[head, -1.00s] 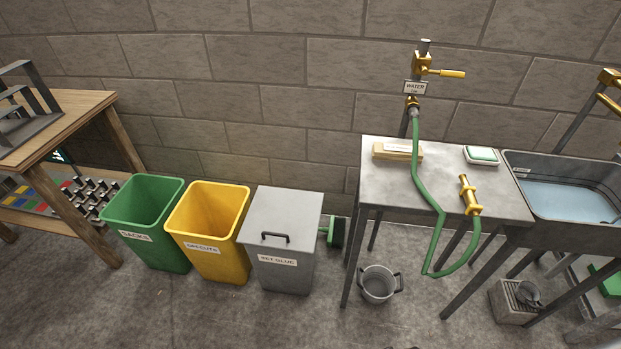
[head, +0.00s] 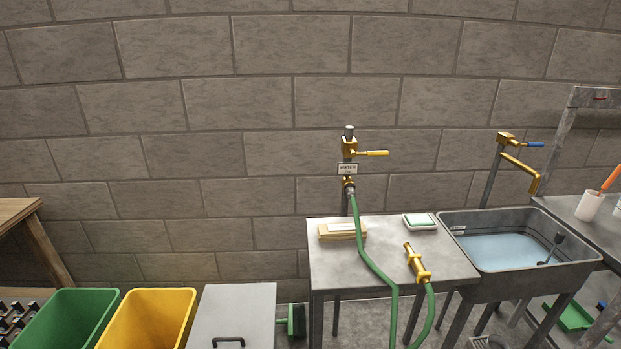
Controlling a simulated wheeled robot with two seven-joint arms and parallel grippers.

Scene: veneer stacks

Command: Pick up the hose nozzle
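The brass hose nozzle (head: 417,263) lies on the right part of a grey metal table (head: 335,267). It is joined to a green hose (head: 367,250). The hose runs down from the brass water tap (head: 352,151) on the wall side, crosses the tabletop, hangs over the front edge and comes back up to the nozzle. The bottom of the hose loop is cut off by the frame. Neither of my grippers shows in the head view.
On the table are a wooden block (head: 340,231) and a green-and-white pad (head: 420,221). A water-filled sink (head: 505,249) adjoins the table on the right. Green (head: 68,318) and yellow (head: 150,318) bins and a grey lidded bin (head: 233,310) stand to the left.

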